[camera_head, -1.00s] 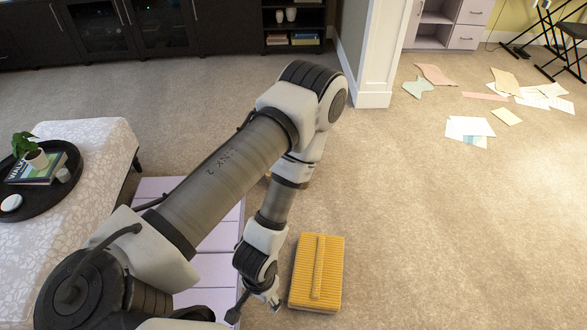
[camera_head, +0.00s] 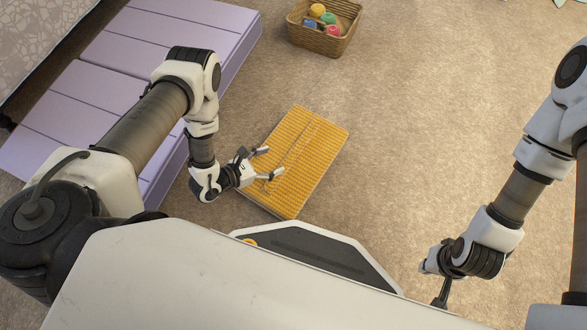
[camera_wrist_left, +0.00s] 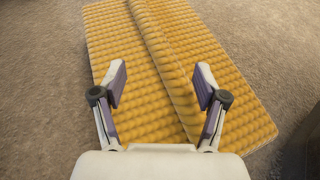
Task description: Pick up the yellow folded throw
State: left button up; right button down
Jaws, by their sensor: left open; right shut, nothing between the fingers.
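The yellow folded throw (camera_head: 318,135) is a flat, ribbed rectangle on the carpet, with a raised fold along its middle. My left gripper (camera_head: 272,163) is open over its near left part. In the left wrist view the throw (camera_wrist_left: 235,115) fills the middle, and its raised fold runs between the spread fingers of my left gripper (camera_wrist_left: 160,75). Nothing is held; I cannot tell whether the fingertips touch the cloth. My right gripper (camera_head: 441,292) is shut and empty over the carpet at the lower right, away from the throw.
A lilac panelled piece of furniture (camera_head: 75,110) lies left of the throw, close to my left arm. A wicker basket (camera_head: 320,40) with colourful balls stands beyond it. Part of a patterned ottoman (camera_head: 40,35) shows at the upper left. Carpet right of the throw is clear.

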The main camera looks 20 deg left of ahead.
aim_at(290, 155)
pick_arm(q)
jog(key=b+x, duration=0.4)
jog(key=x, duration=0.2)
jog(key=shift+d+f, duration=0.25)
jog(key=shift+d, duration=0.1)
jog(key=shift+w+d, duration=0.2)
jog(key=shift+w, duration=0.1)
jog(key=shift+r, duration=0.1)
grip_shut()
